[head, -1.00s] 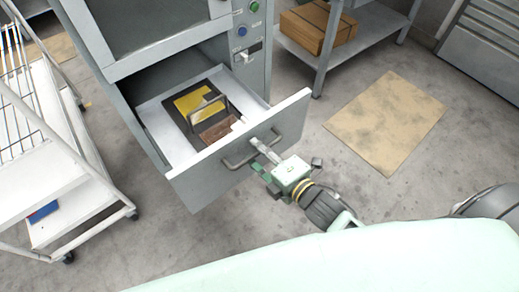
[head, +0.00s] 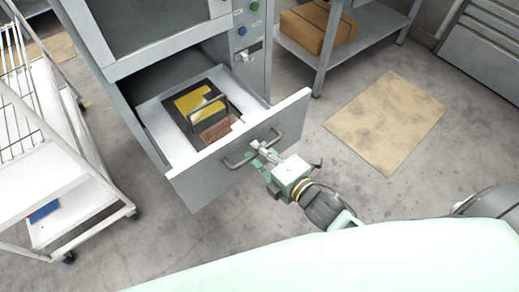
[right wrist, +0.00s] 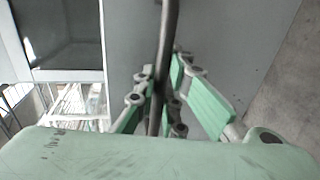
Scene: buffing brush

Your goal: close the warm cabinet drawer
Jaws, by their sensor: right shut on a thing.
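The grey cabinet drawer (head: 205,183) stands pulled out of the warm cabinet (head: 150,62). A black tray (head: 217,93) with yellow and brown items lies inside it. My right gripper (head: 258,152) is at the drawer front, shut on the drawer's bar handle (head: 232,163). In the right wrist view the dark handle (right wrist: 168,45) runs between the green fingers (right wrist: 160,95), in front of the grey drawer face (right wrist: 220,40). My left gripper is not in view.
A white wire cart (head: 75,150) stands to the left of the drawer. A grey shelf (head: 362,32) with a cardboard box (head: 317,27) is at the back right. A tan mat (head: 385,122) lies on the floor, which is clear around the drawer's right side.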

